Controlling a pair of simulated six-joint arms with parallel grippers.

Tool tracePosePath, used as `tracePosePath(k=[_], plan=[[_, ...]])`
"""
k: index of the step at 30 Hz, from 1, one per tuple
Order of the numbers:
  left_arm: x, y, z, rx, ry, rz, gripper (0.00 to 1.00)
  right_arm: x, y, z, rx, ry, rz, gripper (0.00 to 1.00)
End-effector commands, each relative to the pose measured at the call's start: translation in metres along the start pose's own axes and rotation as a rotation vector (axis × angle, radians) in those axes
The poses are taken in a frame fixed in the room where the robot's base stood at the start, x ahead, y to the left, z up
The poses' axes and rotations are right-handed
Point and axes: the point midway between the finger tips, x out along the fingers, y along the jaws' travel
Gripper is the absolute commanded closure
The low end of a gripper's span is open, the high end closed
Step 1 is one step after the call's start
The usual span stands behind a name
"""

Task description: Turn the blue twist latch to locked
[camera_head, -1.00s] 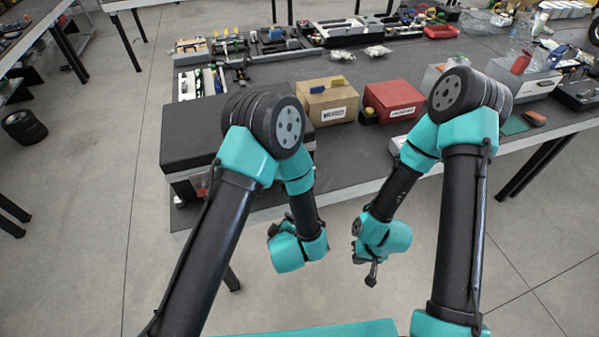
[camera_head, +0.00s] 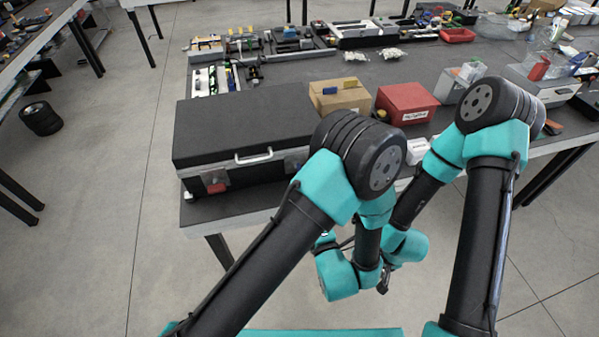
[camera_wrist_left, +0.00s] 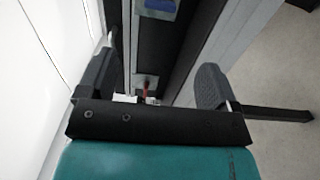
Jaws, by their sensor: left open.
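A blue part (camera_wrist_left: 160,5) on a grey plate shows at the top edge of the left wrist view, cut off by the frame. It looks like the blue latch, but its turn position cannot be told. A black case (camera_head: 240,130) with a front handle (camera_head: 254,157) stands at the table's near left. A red part (camera_head: 216,187) is on its front; my left arm hides its right end. My left gripper (camera_wrist_left: 155,62) is open, with nothing seen between its fingers. In the head view its fingers are mostly hidden. My right gripper (camera_head: 383,283) hangs in front of the table, its jaws too small to read.
A cardboard box (camera_head: 340,97) and a red box (camera_head: 405,103) stand behind my left arm. A small white box (camera_head: 418,151) lies between my arms. Trays of parts (camera_head: 290,40) line the table's back. My forearms are close together before the table's front edge.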

Motion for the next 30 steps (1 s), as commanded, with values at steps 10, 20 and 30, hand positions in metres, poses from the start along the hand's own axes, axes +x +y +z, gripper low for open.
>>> tracePosePath(k=[10,20,30], plan=[[0.031,0.0,-0.001,0.0,0.004,-0.002,0.15,0.0,0.0,0.0,0.0,0.0,0.0,1.0],[0.087,0.0,-0.001,0.0,0.004,-0.001,0.15,0.0,0.0,0.0,0.0,0.0,0.0,1.0],[0.144,0.0,-0.001,0.0,0.003,-0.001,0.15,0.0,0.0,0.0,0.0,0.0,0.0,1.0]])
